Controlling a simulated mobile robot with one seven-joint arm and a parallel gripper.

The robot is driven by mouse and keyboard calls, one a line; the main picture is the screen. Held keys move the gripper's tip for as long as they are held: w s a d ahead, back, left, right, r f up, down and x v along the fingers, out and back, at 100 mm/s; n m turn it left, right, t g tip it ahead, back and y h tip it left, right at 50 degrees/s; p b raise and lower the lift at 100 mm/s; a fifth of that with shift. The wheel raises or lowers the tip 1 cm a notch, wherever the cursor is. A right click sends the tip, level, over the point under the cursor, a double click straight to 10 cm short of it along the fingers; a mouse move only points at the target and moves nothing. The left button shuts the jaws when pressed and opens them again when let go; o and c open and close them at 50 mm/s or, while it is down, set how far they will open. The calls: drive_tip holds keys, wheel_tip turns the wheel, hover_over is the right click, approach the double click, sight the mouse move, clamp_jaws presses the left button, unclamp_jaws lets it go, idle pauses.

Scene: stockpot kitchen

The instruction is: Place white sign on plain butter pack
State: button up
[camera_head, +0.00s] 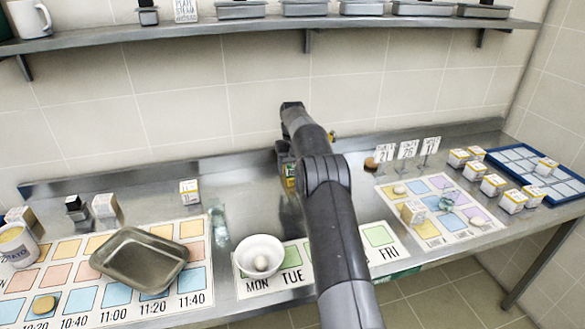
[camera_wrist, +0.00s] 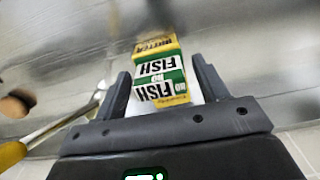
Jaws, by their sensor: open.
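My gripper (camera_wrist: 160,72) is open in the wrist view. Its fingers stand on either side of a carton (camera_wrist: 160,68) with a yellow BUTTER top and green-and-white NO FISH faces; contact cannot be told. White material shows beside the carton, partly hidden. In the head view this carton (camera_head: 290,176) is mostly hidden by my arm, near the back wall. Three white number signs (camera_head: 408,150) stand on stems to the right. A white-and-yellow pack (camera_head: 189,192) stands alone left of my arm. Several similar packs (camera_head: 493,185) stand at the right. Which is the plain butter pack cannot be told.
A metal tray (camera_head: 140,262) lies on the timetable board at left. A white bowl (camera_head: 260,258) holding an egg-like thing sits on the weekday strip. A blue tray (camera_head: 540,172) is at right. A yellow-handled tool (camera_wrist: 12,154) lies left of the carton. A shelf (camera_head: 250,27) runs above.

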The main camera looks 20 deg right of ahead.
sight(292, 164)
wheel_tip(292, 164, up, 8)
drive_tip(key=shift+f, duration=0.15)
drive_tip(key=s+a+r+t, duration=0.1)
drive_tip(key=s+a+r, duration=0.1)
drive_tip(key=s+r, duration=0.3)
drive_tip(key=s+a+r, duration=0.1)
drive_tip(key=s+r, duration=0.1)
drive_tip(key=r, duration=0.5)
drive_tip(key=s+a+r+t, duration=0.15)
drive_tip(key=s+r, duration=0.25)
drive_tip(key=s, duration=0.4)
drive_tip(key=s+a+r, duration=0.2)
drive_tip(key=s+r, duration=0.3)
drive_tip(key=s, duration=0.3)
drive_tip(key=s+a+f+t, duration=0.1)
drive_tip(key=s+a+t, duration=0.1)
drive_tip(key=s, duration=1.3)
drive_tip(key=s+f, duration=0.4)
drive_tip(key=s, duration=0.4)
drive_tip(key=s+a+f+t, duration=0.1)
drive_tip(key=s+f, duration=0.4)
drive_tip(key=s, duration=0.2)
drive_tip(key=shift+s+a+f, duration=0.2)
drive_tip(key=shift+s+a, duration=0.05)
drive_tip(key=shift+s, duration=0.15)
